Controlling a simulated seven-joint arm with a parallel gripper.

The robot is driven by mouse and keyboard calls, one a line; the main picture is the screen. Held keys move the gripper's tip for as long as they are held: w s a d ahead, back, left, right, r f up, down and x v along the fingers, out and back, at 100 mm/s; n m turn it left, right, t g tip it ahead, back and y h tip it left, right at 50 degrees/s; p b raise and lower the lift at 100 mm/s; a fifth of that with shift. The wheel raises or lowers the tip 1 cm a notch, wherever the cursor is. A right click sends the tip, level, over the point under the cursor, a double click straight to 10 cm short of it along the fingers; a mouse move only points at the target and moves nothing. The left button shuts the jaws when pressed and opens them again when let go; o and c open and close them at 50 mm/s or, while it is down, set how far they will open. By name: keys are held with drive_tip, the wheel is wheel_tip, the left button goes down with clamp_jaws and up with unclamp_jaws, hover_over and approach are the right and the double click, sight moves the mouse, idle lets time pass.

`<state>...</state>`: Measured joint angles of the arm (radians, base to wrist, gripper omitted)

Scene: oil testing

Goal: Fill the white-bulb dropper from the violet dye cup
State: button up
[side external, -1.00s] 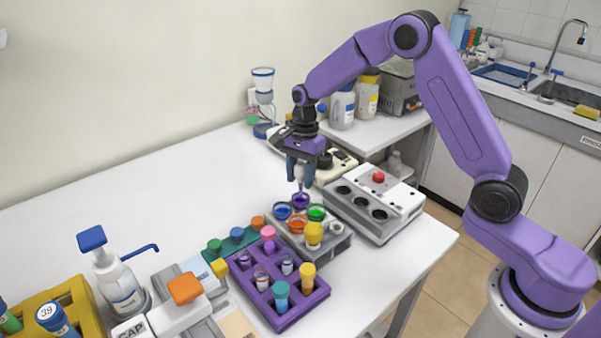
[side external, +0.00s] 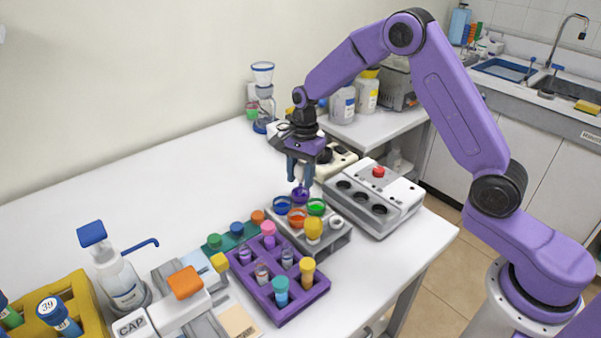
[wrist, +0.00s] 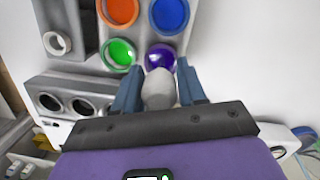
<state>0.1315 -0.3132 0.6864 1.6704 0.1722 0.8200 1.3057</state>
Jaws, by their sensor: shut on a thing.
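The violet dye cup (side external: 300,194) stands at the far corner of the grey dye rack, and it also shows in the wrist view (wrist: 161,56). My gripper (side external: 299,174) is directly above this cup, pointing down. In the wrist view my gripper (wrist: 158,90) has its two blue fingers closed on the white-bulb dropper (wrist: 159,89), whose pale bulb sits between them. The dropper's lower end points at the violet cup. Whether its tip is in the dye is hidden.
Blue (side external: 282,205), orange (side external: 297,217) and green (side external: 316,207) dye cups stand close around. A yellow bulb (side external: 313,229) stands at the rack's near side. A white device with dark wells (side external: 396,205) is right of the rack, and a purple tube rack (side external: 312,291) is nearer.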

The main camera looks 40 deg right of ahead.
sight(300, 165)
drive_tip(key=shift+f, duration=0.7)
idle(0.8)
drive_tip(key=o, duration=0.6)
drive_tip(key=shift+r, duration=0.1)
idle(0.6)
drive_tip(key=shift+r, duration=2.75)
